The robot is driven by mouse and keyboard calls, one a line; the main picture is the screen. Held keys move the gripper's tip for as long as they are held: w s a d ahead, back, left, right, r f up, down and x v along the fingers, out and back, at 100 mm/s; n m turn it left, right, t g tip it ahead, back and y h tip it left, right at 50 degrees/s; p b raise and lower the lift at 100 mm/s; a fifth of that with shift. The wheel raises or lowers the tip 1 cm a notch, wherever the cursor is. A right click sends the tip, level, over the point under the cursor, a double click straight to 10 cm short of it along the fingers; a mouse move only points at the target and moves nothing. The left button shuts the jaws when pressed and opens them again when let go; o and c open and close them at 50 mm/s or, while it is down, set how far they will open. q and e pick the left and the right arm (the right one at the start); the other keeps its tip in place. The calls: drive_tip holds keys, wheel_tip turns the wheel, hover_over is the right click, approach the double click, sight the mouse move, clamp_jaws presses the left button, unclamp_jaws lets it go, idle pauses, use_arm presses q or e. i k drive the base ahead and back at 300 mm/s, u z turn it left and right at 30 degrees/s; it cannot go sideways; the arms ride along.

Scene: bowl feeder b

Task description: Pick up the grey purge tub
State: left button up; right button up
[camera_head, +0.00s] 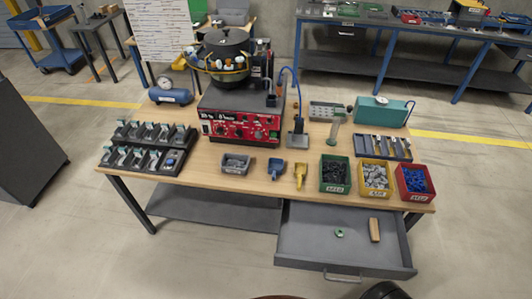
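The grey purge tub (236,169) is a small open grey bin with a light label on its front. It stands upright near the front edge of the wooden workbench (210,175), left of centre, and holds small grey pieces. Nothing touches it from above. A blue scoop (276,167) lies just to its right, apart from it. Neither my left gripper nor my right gripper can be made out. Only dark rounded parts, probably mine, show at the bottom edge.
The red control box (240,127) with the black bowl feeder stands behind the tub. Fixture racks (145,160) are to its left. A yellow scoop (300,176) and green (335,187), yellow (375,193) and red (415,197) bins are to its right. An open drawer (310,255) juts out below.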

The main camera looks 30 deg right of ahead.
sight(234, 164)
drive_tip(key=z, duration=1)
drive_tip(key=i, duration=0.85)
drive_tip(key=z, duration=0.95)
